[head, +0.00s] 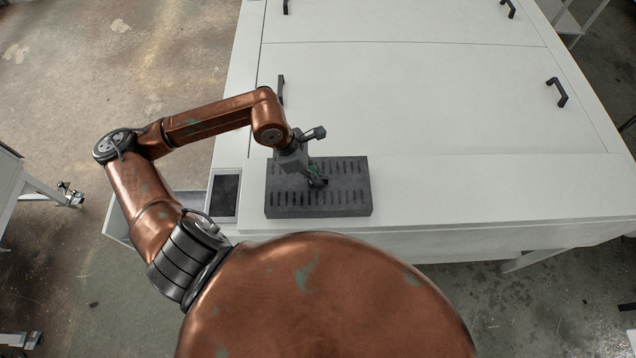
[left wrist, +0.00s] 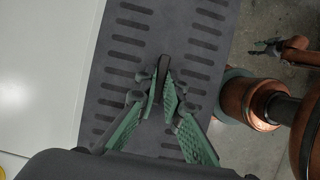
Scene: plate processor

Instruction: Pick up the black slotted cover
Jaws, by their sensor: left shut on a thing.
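The black slotted cover (head: 345,203) is a flat dark block with rows of short slots, lying on the white worktop near its front edge. It also fills the middle of the left wrist view (left wrist: 180,18). My left gripper (head: 318,182) is at the middle of the cover's top, pointing down. In the left wrist view my left gripper (left wrist: 162,90) has its green fingers closed together at the cover's centre, shut on the cover. What seems to be my right gripper (left wrist: 267,46) shows small in the left wrist view, away from the cover.
The white worktop (head: 480,185) is clear to the right of the cover. A dark-bottomed tray (head: 224,195) is to the left. Black handles (head: 557,92) stand up from the white panels behind.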

